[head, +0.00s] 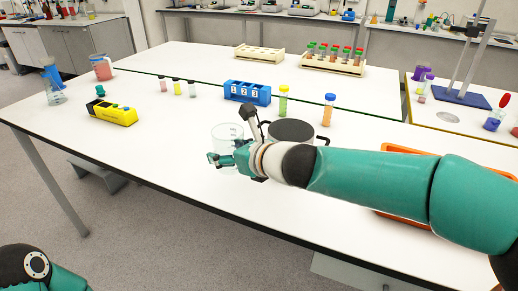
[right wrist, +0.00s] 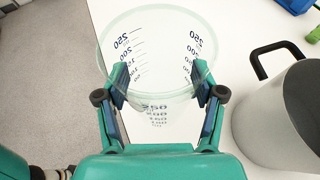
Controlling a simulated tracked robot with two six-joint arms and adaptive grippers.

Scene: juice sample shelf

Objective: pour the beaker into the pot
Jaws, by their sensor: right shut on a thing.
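The clear beaker (head: 227,131) stands upright near the front edge of the white table, with dark volume marks on its wall. My right gripper (head: 228,158) is shut on it from the front. In the right wrist view the beaker (right wrist: 158,28) sits between the two fingers of the right gripper (right wrist: 160,92); I see no clear liquid level in it. The grey metal pot (head: 291,131) with black handles is just right of the beaker, partly hidden by my right arm. In the wrist view the pot (right wrist: 275,120) is apart from the beaker. My left gripper is out of view.
A blue numbered block (head: 247,93), a yellow-green vial (head: 283,101) and an orange vial (head: 327,111) stand behind the pot. A yellow device (head: 113,113) lies to the left. An orange tray (head: 400,148) is partly behind my right arm.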

